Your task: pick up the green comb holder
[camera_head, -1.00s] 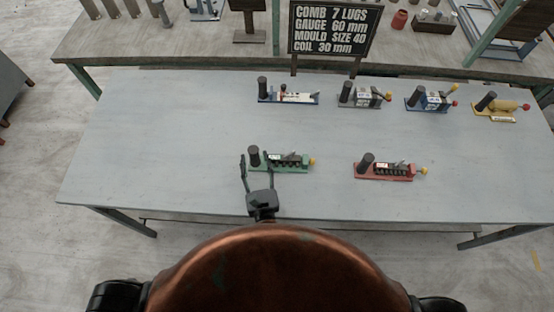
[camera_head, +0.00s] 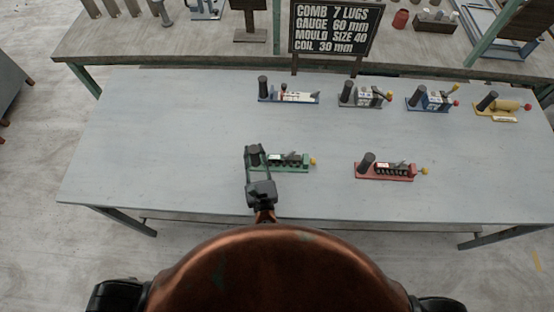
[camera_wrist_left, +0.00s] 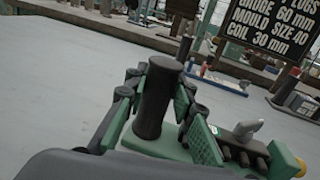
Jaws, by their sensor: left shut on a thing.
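The green comb holder (camera_head: 290,166) lies on the grey table near its front edge, with a dark upright post at its left end and a yellow knob at its right end. My left gripper (camera_head: 257,152) is at the post. In the left wrist view the gripper's green-padded fingers (camera_wrist_left: 153,112) stand on either side of the dark post (camera_wrist_left: 157,98) and are shut on it. The holder's base (camera_wrist_left: 165,148) looks to rest on the table. The comb with its dark lugs (camera_wrist_left: 238,148) shows to the right of the fingers. My right gripper is not in view.
A red holder (camera_head: 384,172) stands to the right on the same table (camera_head: 190,130). A blue-and-white holder (camera_head: 289,97), a grey one (camera_head: 363,97), a blue one (camera_head: 430,101) and a yellow one (camera_head: 500,106) stand along the back. A sign (camera_head: 334,28) stands behind them.

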